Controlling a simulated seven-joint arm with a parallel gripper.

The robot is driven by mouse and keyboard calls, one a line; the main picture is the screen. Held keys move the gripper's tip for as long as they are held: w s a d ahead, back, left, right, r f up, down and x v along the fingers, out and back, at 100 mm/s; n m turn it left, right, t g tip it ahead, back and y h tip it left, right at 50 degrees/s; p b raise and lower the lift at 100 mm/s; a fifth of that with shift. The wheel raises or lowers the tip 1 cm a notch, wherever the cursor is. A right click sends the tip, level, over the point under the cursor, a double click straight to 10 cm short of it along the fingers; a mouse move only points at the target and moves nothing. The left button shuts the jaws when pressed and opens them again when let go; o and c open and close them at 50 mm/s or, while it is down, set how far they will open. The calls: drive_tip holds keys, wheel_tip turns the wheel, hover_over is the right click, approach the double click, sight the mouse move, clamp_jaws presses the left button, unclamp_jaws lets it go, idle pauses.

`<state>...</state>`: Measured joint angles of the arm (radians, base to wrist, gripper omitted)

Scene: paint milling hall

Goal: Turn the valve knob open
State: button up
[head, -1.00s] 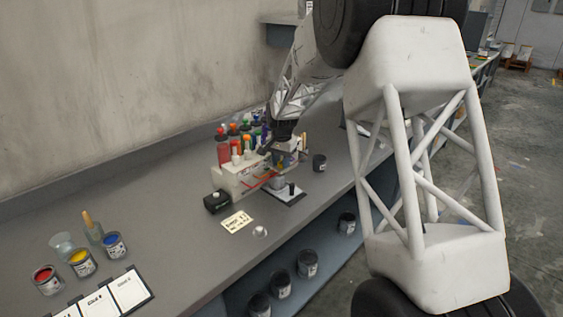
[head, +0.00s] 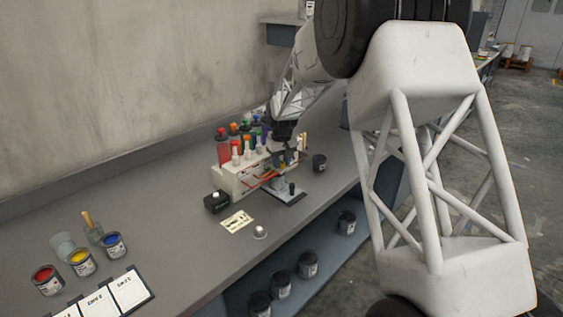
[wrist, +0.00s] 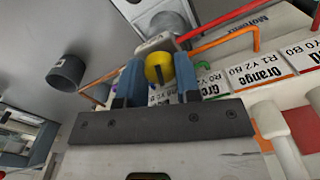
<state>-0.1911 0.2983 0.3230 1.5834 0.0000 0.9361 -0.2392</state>
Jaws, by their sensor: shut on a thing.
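The valve knob (wrist: 158,68) is a round yellow piece seen in the wrist view. It sits between the two blue fingers of my gripper (wrist: 158,82), which is shut on it. The knob is at the front of a white dispenser (head: 228,179), which has labels such as Orange and Green and red and orange tubes along its face. In the head view my gripper (head: 288,157) is at the dispenser's right end, and the knob is hard to make out there. Colored bottles stand on top of the dispenser.
A dark cup (head: 320,162) stands right of the dispenser. A black box (head: 217,201), a card (head: 237,221) and a small silver dome (head: 260,232) lie in front. Open paint cans, red (head: 47,279), yellow (head: 82,262) and blue (head: 114,245), stand at the left.

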sight(282, 162)
drive_tip(key=n, duration=0.4)
drive_tip(key=shift+f, duration=0.1)
idle(0.3)
drive_tip(key=o, duration=0.9)
drive_tip(key=shift+o, duration=0.2)
drive_tip(key=shift+r, duration=3.95)
